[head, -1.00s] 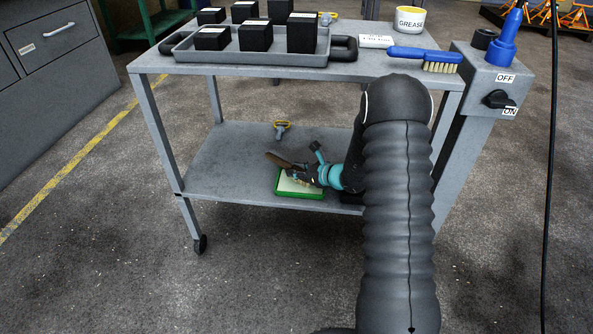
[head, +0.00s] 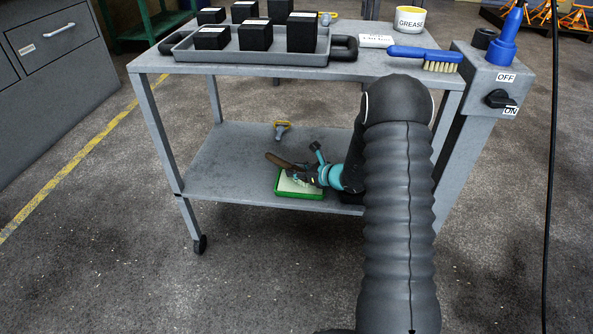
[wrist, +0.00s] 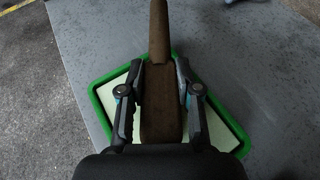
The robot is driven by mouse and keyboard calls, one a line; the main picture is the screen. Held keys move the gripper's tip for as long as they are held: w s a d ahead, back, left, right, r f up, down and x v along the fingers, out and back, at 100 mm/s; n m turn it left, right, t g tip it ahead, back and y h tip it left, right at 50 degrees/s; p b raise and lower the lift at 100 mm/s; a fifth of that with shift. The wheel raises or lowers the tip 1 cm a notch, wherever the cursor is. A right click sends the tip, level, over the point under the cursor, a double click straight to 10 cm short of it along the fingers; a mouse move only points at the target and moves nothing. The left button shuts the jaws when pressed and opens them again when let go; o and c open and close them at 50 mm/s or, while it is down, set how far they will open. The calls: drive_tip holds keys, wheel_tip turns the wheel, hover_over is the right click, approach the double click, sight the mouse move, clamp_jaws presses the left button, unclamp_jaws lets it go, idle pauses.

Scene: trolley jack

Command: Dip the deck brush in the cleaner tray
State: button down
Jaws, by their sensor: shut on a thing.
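The deck brush (wrist: 160,75) is brown, with a long handle and a wider block. My gripper (wrist: 157,72) is shut on the brush, one finger on each side of its block. In the head view my gripper (head: 304,176) is low over the trolley's lower shelf, and the brush handle (head: 279,161) points up and left from it. The cleaner tray (head: 299,195) is green-rimmed with a pale inside and lies on that shelf. In the wrist view the tray (wrist: 99,90) is directly behind the brush. The bristles are hidden, so I cannot tell whether they touch the tray's contents.
A yellow-and-grey tool (head: 282,130) lies behind on the lower shelf (head: 225,165). The top shelf above my gripper holds a grey tray (head: 200,50) of black boxes, a grease tub (head: 409,20) and a blue brush (head: 425,54). The lower shelf's left side is clear.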

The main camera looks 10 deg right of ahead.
idle(0.4)
drive_tip(key=shift+r+p, duration=1.7)
drive_tip(key=shift+r, duration=1.8)
